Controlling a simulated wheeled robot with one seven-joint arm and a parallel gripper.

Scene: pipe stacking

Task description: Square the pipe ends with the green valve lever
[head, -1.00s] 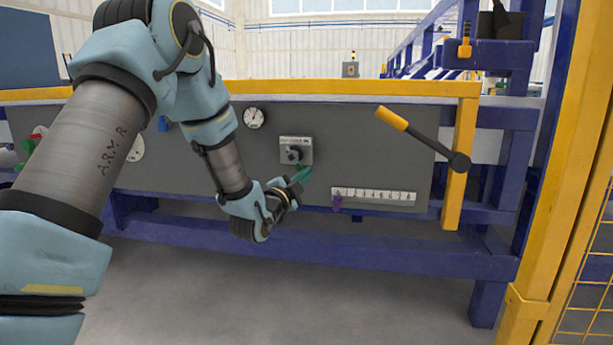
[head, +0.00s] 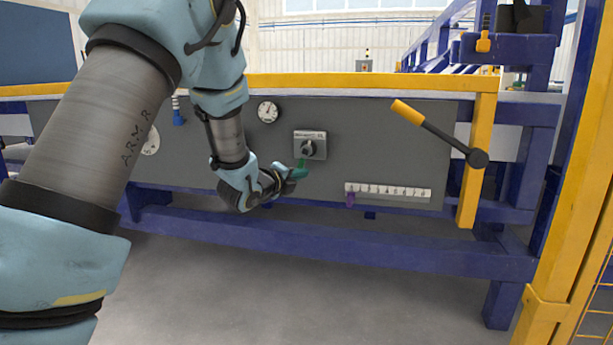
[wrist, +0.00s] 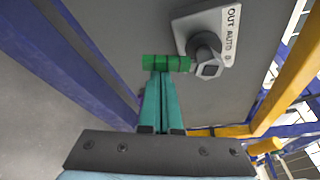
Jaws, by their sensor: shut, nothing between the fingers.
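The green valve lever (wrist: 165,63) is a short bar beside the dark knob of a grey selector box in the wrist view. In the head view a small green part, the lever (head: 303,163), shows just below the box. My gripper (wrist: 158,76) has its teal fingers together, with nothing between them. The fingertips reach the middle of the lever in the wrist view; I cannot tell whether they touch it. In the head view my gripper (head: 303,173) points right, just under the box. No pipe ends are recognisable.
The selector box (head: 310,145) is on a grey panel (head: 375,155). A gauge (head: 268,111), a scale with a purple pointer (head: 388,192) and a yellow-handled black lever (head: 440,135) surround it. A blue beam (head: 340,240) runs below, with open floor in front.

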